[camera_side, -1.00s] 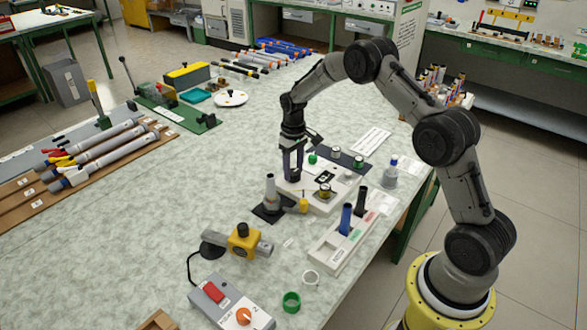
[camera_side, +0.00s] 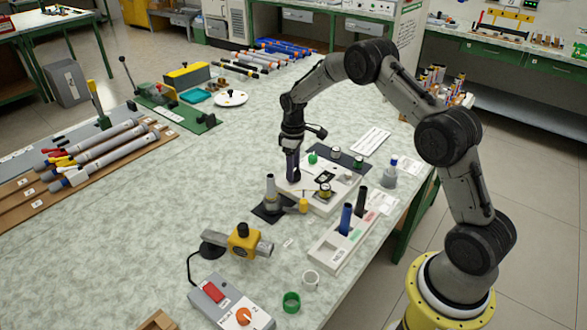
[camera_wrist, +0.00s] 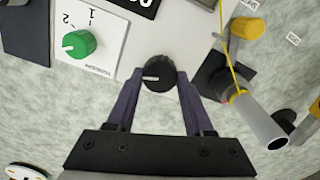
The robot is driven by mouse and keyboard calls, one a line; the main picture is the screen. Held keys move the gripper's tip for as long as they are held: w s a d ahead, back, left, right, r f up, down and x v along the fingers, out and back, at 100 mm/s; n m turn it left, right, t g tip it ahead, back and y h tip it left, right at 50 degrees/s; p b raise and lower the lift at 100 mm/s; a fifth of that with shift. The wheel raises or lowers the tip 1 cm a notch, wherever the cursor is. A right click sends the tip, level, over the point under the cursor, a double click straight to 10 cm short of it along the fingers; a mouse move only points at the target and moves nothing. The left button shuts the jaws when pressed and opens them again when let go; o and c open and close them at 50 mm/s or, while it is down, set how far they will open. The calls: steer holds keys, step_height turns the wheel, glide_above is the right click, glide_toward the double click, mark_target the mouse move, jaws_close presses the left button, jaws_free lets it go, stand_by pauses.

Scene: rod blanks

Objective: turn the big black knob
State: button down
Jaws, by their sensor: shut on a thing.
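The big black knob (camera_wrist: 158,74) stands on a white panel (camera_wrist: 122,52) in the wrist view, with a white pointer line on it facing left. My gripper (camera_wrist: 160,78) has its two purple fingers on either side of the knob, shut on it. In the side view my gripper (camera_side: 294,178) reaches straight down to the near-left part of the white panel (camera_side: 318,208); its fingers hide the knob there. A smaller green knob (camera_wrist: 79,43) beside a 1-2 scale sits to the left in the wrist view and also shows behind my gripper in the side view (camera_side: 312,158).
A grey upright tube (camera_wrist: 262,125) on a black base and a yellow cylinder (camera_wrist: 247,28) stand close to the panel. A rack (camera_side: 333,250) with blue and black rods lies nearer.

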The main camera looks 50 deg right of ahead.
steer(key=shift+r, duration=0.1)
steer(key=shift+c, duration=1.4)
jaws_free()
step_height(320, 180, up, 14)
steer(key=shift+a, duration=0.1)
